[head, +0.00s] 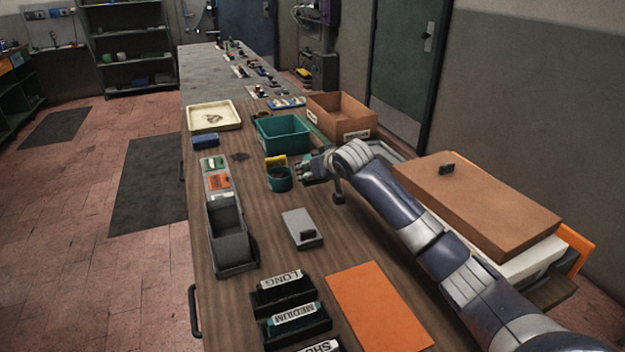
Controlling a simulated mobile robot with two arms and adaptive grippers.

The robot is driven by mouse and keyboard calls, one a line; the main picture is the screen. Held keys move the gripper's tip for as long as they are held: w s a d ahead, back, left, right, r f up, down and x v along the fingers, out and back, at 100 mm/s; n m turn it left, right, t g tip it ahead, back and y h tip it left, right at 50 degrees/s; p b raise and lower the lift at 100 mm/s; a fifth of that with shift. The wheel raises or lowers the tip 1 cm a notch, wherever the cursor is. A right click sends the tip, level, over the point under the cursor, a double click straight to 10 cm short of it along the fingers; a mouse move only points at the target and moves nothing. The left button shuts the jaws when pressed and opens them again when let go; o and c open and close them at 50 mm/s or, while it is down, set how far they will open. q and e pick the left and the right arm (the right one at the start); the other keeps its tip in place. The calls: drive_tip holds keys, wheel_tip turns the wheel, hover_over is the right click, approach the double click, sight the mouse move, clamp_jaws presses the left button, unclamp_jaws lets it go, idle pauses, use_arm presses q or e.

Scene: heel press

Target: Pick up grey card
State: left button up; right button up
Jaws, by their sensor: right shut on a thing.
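My right gripper (307,170) reaches in from the right over the middle of the bench, just right of a round green tin (280,180). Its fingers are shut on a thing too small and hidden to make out. I cannot pick out a loose grey card for certain. A pale strip of cards (215,164) lies along the left side, with an orange-marked one (218,181) among them. A flat light-grey block (299,224) with a black piece on its near end lies nearer on the bench. My left gripper is out of view.
A yellow item (276,160) is by the tin. Beyond are a green bin (282,134), brown box (341,116) and cream tray (214,117). Nearer are a grey open bin (228,232), black labelled holders (291,315) and an orange sheet (380,308).

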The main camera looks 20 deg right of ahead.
sight(317, 183)
drive_tip(key=shift+w+f, duration=0.1)
drive_tip(key=shift+f, duration=2.25)
drive_tip(key=shift+f, duration=0.1)
drive_tip(key=o, duration=0.7)
